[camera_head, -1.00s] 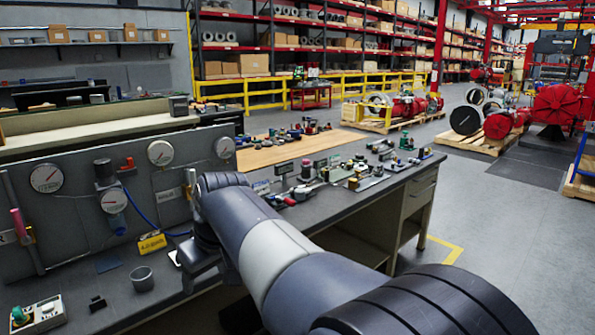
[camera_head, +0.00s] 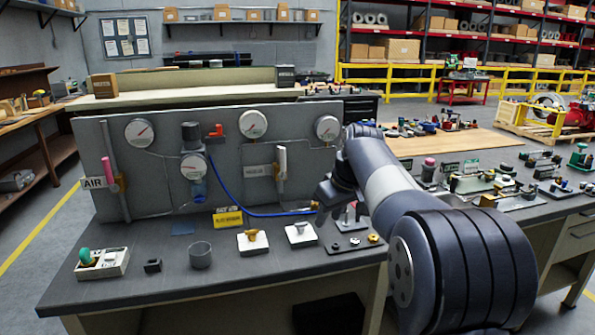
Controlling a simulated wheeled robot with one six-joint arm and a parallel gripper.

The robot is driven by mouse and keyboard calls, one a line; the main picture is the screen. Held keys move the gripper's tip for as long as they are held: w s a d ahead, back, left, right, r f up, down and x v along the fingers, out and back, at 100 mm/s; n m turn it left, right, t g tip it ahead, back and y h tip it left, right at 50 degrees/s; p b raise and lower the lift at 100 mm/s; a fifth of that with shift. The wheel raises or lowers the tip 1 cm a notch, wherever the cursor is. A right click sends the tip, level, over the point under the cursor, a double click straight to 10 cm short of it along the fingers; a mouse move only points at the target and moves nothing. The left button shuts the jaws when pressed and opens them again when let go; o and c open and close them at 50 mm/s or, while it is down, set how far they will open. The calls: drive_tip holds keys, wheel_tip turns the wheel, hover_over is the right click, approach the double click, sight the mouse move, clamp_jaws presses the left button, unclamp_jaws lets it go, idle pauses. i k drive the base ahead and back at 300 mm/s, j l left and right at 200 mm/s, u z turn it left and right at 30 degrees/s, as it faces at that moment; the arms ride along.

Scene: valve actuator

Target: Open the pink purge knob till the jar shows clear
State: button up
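A slim pink handle (camera_head: 108,169) sits on the vertical pipe at the panel's left, beside the AIR sign (camera_head: 93,183). A second pink-topped part (camera_head: 429,162) stands on the bench right of my arm. I cannot tell which is the purge knob. A small grey, open-topped jar (camera_head: 201,256) stands on the bench front; its contents are not visible. A bluish clear bowl (camera_head: 198,190) hangs under a gauge on the panel. My gripper (camera_head: 338,212) points down over the bench, right of the panel's middle, well apart from the pink handle. Its fingers are too dark and small to read.
The grey panel (camera_head: 150,180) carries several gauges and a blue hose (camera_head: 235,197). A yellow tag (camera_head: 228,217), white blocks with fittings (camera_head: 252,241) and a tray with a green knob (camera_head: 103,262) lie on the bench. Bare bench top (camera_head: 180,284) shows along the front.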

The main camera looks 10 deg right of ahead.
sight(430, 162)
drive_tip(key=i+l, duration=0.15)
drive_tip(key=l, duration=0.35)
drive_tip(key=i+l+u, duration=0.15)
drive_tip(key=l, duration=0.3)
drive_tip(key=i+l, duration=0.1)
drive_tip(key=l, duration=0.4)
drive_tip(key=i+l+u, duration=0.1)
drive_tip(key=l, duration=0.4)
drive_tip(key=i+l, duration=0.1)
drive_tip(key=l, duration=0.4)
drive_tip(key=i+l, duration=0.15)
drive_tip(key=l, duration=0.2)
drive_tip(key=i+l+u, duration=0.15)
drive_tip(key=l, duration=0.25)
drive_tip(key=i+l, duration=0.1)
drive_tip(key=l, duration=0.25)
drive_tip(key=i+l+u, duration=0.1)
drive_tip(key=l, duration=0.3)
drive_tip(key=i+l, duration=0.1)
drive_tip(key=l, duration=0.3)
drive_tip(key=i+l+u, duration=0.1)
drive_tip(key=i+l, duration=0.05)
drive_tip(key=l, duration=0.05)
